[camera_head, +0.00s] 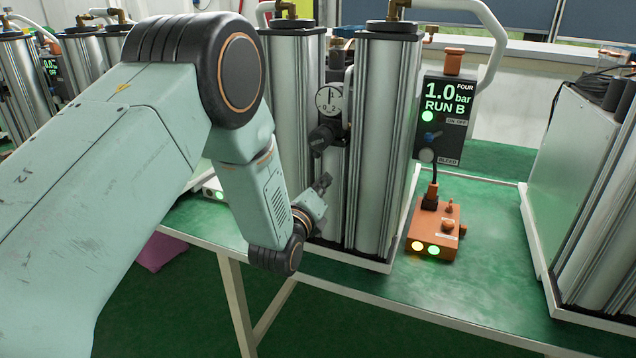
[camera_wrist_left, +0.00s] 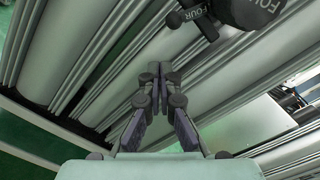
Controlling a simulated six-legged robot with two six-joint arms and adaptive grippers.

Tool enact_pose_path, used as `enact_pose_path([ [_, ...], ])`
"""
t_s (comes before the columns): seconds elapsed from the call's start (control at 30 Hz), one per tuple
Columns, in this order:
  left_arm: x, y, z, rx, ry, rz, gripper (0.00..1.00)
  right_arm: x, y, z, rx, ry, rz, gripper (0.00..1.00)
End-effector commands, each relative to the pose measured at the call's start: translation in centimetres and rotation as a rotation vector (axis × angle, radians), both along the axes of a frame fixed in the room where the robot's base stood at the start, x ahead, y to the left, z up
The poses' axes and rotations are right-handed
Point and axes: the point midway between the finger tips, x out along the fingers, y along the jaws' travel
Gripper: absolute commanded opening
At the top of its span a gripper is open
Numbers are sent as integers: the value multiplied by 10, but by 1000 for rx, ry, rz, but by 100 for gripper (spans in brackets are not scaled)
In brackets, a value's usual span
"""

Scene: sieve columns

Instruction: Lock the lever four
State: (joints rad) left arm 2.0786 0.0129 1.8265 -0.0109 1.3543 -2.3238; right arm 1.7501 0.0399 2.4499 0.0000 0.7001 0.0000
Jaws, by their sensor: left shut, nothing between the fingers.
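The column unit marked FOUR has two silver ribbed columns (camera_head: 385,140) standing on a green table. Between them, under a round gauge (camera_head: 329,99), is a black knob-like part (camera_head: 322,138), probably lever four. My left gripper (camera_head: 323,182) is below the black part, in front of the gap between the columns. In the left wrist view its fingertips (camera_wrist_left: 160,72) meet, with nothing between them. My right gripper is not in view.
A black display box (camera_head: 445,120) reads FOUR, 1.0 bar, RUN B. An orange box (camera_head: 434,228) with lit lamps sits on the table (camera_head: 480,290) below it. Another column unit (camera_head: 590,190) stands at the right. More columns (camera_head: 85,55) stand at the left, behind my arm.

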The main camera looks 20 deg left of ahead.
Motion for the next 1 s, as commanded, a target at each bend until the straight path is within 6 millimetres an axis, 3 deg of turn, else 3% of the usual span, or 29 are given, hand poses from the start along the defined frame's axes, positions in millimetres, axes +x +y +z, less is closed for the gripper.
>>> enact_pose_path([
  [0.07, 2, -3, -12, 0, 1, -2, 0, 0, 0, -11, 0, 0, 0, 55],
  [0.6, -82, 2, -10, -1, 1, -2, 0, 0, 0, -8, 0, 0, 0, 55],
  [1.0, -96, 2, -10, 0, -1, -2, 0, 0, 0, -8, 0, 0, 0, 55],
])
